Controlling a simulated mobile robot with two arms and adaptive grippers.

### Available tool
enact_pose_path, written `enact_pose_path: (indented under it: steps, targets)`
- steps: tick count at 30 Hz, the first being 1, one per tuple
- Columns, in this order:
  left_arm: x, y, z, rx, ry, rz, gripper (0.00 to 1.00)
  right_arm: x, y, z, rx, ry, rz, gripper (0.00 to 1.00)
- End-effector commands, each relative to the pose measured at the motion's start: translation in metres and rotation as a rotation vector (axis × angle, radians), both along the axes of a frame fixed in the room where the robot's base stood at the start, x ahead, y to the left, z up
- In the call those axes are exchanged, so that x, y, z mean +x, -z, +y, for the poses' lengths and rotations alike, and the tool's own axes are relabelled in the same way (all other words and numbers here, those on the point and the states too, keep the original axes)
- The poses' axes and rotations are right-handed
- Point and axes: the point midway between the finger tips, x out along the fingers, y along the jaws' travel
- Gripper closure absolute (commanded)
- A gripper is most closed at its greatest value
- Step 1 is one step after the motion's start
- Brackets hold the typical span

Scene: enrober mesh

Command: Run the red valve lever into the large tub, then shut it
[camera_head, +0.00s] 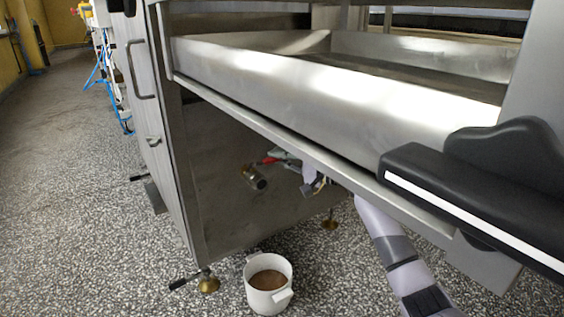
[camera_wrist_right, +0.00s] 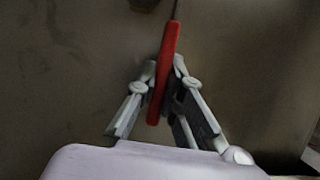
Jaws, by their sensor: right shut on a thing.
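The red valve lever (camera_head: 268,160) shows under the steel machine in the head view, just above a brass-coloured valve outlet (camera_head: 255,178). In the right wrist view the red lever (camera_wrist_right: 166,66) runs up between the fingers. My right gripper (camera_wrist_right: 164,80) is shut on it; in the head view the gripper (camera_head: 284,157) is small and partly shaded. A white tub (camera_head: 283,298) with a side handle stands on the floor roughly below the outlet, with brown contents inside. I see no stream between outlet and tub. My left gripper is not in view.
A wide steel tray (camera_head: 250,78) juts out above the valve, its lower edge close over my right arm. A machine foot (camera_head: 208,285) stands left of the tub. The speckled floor (camera_head: 90,220) at the left is clear.

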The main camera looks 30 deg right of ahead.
Motion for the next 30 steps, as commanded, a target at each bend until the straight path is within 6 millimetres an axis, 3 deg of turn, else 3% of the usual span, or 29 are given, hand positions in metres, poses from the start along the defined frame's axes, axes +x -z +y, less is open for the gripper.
enact_pose_path:
  steps: [13,14,22,30]
  targets:
    - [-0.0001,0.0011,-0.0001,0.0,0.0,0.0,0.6,0.0012,0.0006,0.0005,-0.002,-0.004,0.0,1.0]
    - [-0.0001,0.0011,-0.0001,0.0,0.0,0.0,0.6,0.0012,0.0005,0.0005,-0.002,-0.004,0.0,0.89]
    - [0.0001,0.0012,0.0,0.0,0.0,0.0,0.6,0.0009,0.0001,0.0003,-0.001,-0.005,0.0,0.71]
    - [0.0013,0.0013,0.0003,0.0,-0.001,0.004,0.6,0.0006,-0.0001,0.0002,-0.001,-0.005,0.0,0.7]
